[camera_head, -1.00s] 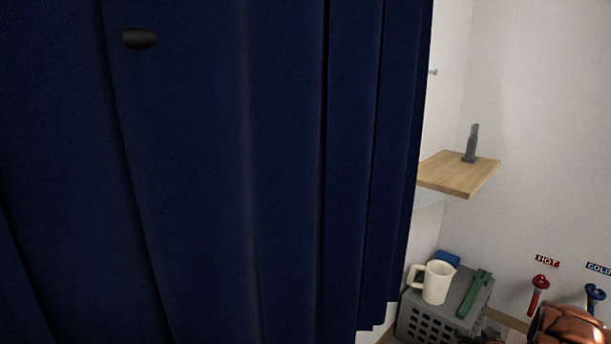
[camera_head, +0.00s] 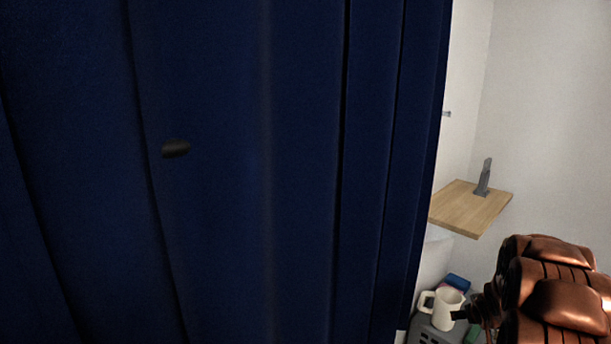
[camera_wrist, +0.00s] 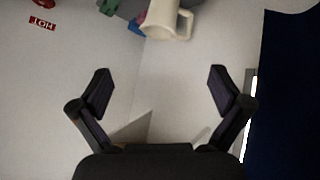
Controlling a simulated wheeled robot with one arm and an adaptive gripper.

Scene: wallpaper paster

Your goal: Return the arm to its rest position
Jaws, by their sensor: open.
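My copper-coloured arm (camera_head: 555,290) reaches up from the lower right in the head view. My gripper (camera_wrist: 160,92) shows in the wrist view with its two dark fingers spread wide and nothing between them. In the head view the gripper's dark end lies in front of the mug area, and its fingers are hard to make out. The wrist picture appears upside down.
A dark blue curtain (camera_head: 230,200) with a black oval knob (camera_head: 176,148) fills the left. A wooden shelf (camera_head: 470,208) holds a grey object (camera_head: 484,178). A cream mug (camera_head: 445,308) stands on a grey box (camera_head: 428,333).

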